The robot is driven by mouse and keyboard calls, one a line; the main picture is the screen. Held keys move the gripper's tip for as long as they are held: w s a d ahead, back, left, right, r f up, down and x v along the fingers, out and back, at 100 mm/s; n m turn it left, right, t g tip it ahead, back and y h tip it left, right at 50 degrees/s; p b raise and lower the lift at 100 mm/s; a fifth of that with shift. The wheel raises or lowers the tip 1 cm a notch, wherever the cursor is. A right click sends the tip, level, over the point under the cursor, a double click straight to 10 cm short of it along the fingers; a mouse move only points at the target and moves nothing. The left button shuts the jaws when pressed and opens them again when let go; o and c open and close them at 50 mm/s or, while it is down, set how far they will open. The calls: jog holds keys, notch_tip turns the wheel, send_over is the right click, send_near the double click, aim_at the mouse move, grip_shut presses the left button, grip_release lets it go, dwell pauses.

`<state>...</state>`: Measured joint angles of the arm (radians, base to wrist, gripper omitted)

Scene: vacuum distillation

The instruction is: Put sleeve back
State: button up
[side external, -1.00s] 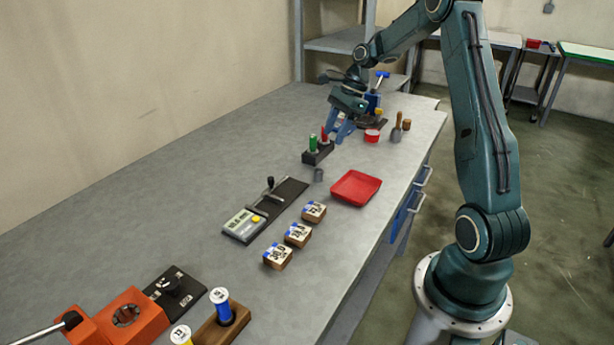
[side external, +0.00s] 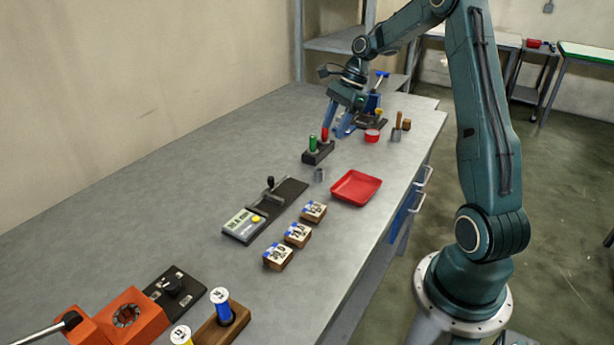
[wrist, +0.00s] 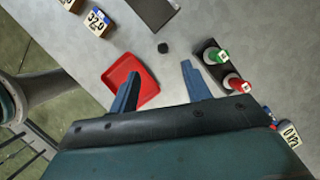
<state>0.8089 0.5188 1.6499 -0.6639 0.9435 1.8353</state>
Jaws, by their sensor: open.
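A small grey cylinder (side external: 319,174), which may be the sleeve, stands on the bench between the black block and the red tray; in the wrist view it is a dark round piece (wrist: 163,48). The black block (side external: 318,154) holds a green-handled piece (side external: 313,143) and a red-handled piece (side external: 325,134) upright; they also show in the wrist view, green (wrist: 219,56) and red (wrist: 239,86). My gripper (side external: 337,132) is open and empty above the bench, by the block's far end. Its spread blue fingers (wrist: 160,72) point toward the cylinder in the wrist view.
The red tray (side external: 356,187) lies near the front edge. Several labelled wooden blocks (side external: 298,234) and a plate with a display unit (side external: 244,224) lie nearer the camera. A red cup (side external: 372,136) and a brush-like tool (side external: 397,128) stand right of my gripper. The bench's left side is clear.

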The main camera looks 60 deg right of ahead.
jog(key=s+a+r+n+h, duration=0.1)
jog(key=s+a+r+n, duration=0.2)
jog(key=a+r+n, duration=0.4)
jog(key=s+a+r+n+h, duration=0.1)
jog(key=s+a+r+n, duration=0.25)
jog(key=a, duration=0.65)
jog(key=s+a+n+t, duration=0.1)
jog(key=s+a+n, duration=0.3)
jog(key=s+n, duration=0.2)
jog(key=s+a+n+t+h, duration=0.1)
jog(key=s+a+n+t, duration=0.1)
jog(key=s+a+n, duration=0.2)
jog(key=s+n, duration=0.3)
jog(key=s, duration=0.2)
jog(key=shift+a+r+h, duration=0.25)
jog(key=shift+r+h, duration=0.05)
